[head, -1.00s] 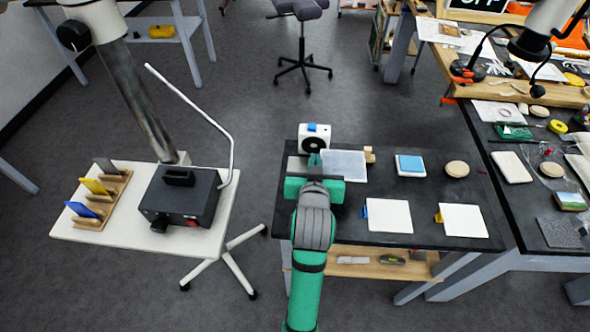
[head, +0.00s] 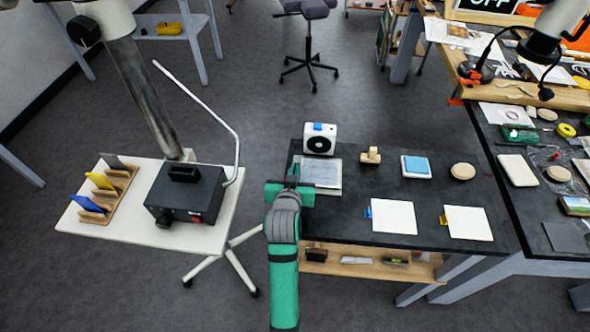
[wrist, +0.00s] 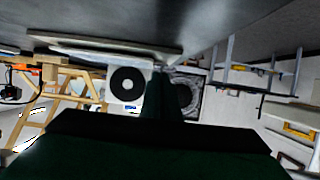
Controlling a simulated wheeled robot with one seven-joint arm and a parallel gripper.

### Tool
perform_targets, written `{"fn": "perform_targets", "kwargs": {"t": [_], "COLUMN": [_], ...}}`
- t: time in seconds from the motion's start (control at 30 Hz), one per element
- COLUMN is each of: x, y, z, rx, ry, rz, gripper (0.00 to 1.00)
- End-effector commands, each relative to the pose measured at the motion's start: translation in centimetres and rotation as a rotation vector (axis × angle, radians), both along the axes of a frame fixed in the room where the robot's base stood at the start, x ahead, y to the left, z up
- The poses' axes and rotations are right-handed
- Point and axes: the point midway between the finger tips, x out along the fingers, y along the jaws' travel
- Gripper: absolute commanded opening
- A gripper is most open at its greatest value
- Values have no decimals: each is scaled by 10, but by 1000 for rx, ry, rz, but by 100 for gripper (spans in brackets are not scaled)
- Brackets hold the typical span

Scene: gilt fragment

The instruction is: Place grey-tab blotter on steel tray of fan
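The white fan (head: 319,140) stands at the back left of the dark bench, with its round black grille facing me. The pale grey-tab blotter (head: 322,174) lies flat in front of the fan, over the place of the steel tray, which it mostly hides. My gripper (head: 294,171) is at the blotter's left edge and looks shut on its tab, which the fingers hide. In the wrist view the blotter (wrist: 115,49) shows edge-on at the fingertips (wrist: 159,70), with the fan (wrist: 127,85) beyond. I cannot tell whether the blotter touches the tray.
A blue-tab blotter (head: 393,217) and a yellow-tab blotter (head: 467,223) lie at the front of the bench. A wooden block (head: 371,156), a blue-topped pad (head: 415,167) and a round disc (head: 463,172) lie behind them. A white table (head: 140,233) with a dark box (head: 187,195) stands left.

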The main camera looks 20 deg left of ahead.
Motion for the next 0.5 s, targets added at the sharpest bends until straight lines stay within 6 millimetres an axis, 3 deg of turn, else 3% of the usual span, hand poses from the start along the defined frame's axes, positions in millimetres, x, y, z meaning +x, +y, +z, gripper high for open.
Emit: {"fn": "perform_targets", "kwargs": {"t": [0.37,0.43,0.5], "x": [0,0,0], "y": [0,0,0], "z": [-4,-3,-3], "rx": [0,0,0], "ry": [1,0,0], "rz": [0,0,0], "gripper": [0,16,21]}}
